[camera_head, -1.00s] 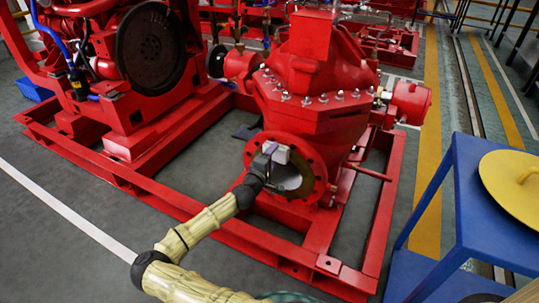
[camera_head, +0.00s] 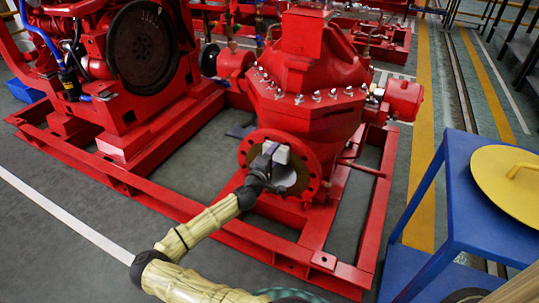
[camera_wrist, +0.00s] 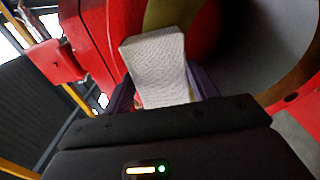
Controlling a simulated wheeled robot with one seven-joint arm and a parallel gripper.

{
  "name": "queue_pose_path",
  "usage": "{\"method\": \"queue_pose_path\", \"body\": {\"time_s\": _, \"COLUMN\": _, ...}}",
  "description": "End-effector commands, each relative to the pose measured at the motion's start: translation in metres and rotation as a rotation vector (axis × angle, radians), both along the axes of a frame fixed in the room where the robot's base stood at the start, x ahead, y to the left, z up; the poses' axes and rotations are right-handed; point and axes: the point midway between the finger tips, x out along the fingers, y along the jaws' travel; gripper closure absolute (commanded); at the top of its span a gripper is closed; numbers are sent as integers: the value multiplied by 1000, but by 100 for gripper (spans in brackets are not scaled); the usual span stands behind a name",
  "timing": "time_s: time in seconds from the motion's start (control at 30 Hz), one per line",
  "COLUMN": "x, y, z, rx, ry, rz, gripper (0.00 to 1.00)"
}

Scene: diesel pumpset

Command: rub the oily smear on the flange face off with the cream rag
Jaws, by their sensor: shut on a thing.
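The red pump's round flange (camera_head: 312,185), with bolt holes around its rim, faces me at the middle of the head view. My gripper (camera_head: 268,157) is at the upper left part of the flange face. It is shut on the cream rag (camera_head: 282,154), which also shows as a pale textured pad in the wrist view (camera_wrist: 158,66). In the wrist view the rag overlaps an olive-brown ring (camera_wrist: 172,14) around the grey opening (camera_wrist: 245,45). I cannot tell whether the rag touches the face. The oily smear cannot be made out clearly; the rag and gripper hide part of the face.
The pump stands on a red base frame (camera_head: 232,234) that runs around it near the floor. A blue table (camera_head: 462,190) with a yellow round lid (camera_head: 505,190) stands at the right. A red engine (camera_head: 118,90) stands at the left. The grey floor at lower left is open.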

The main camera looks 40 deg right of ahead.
Motion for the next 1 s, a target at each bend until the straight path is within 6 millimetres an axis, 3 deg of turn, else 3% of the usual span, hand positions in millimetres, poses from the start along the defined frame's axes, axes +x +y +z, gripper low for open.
{"method": "queue_pose_path", "body": {"time_s": 0.2, "x": -9, "y": -3, "z": 0, "rx": 0, "ry": 0, "rz": 0, "gripper": 66}}
{"method": "queue_pose_path", "body": {"time_s": 0.77, "x": -10, "y": -5, "z": 0, "rx": 0, "ry": 0, "rz": 0, "gripper": 66}}
{"method": "queue_pose_path", "body": {"time_s": 1.0, "x": -21, "y": -9, "z": 1, "rx": 0, "ry": 0, "rz": -2, "gripper": 66}}
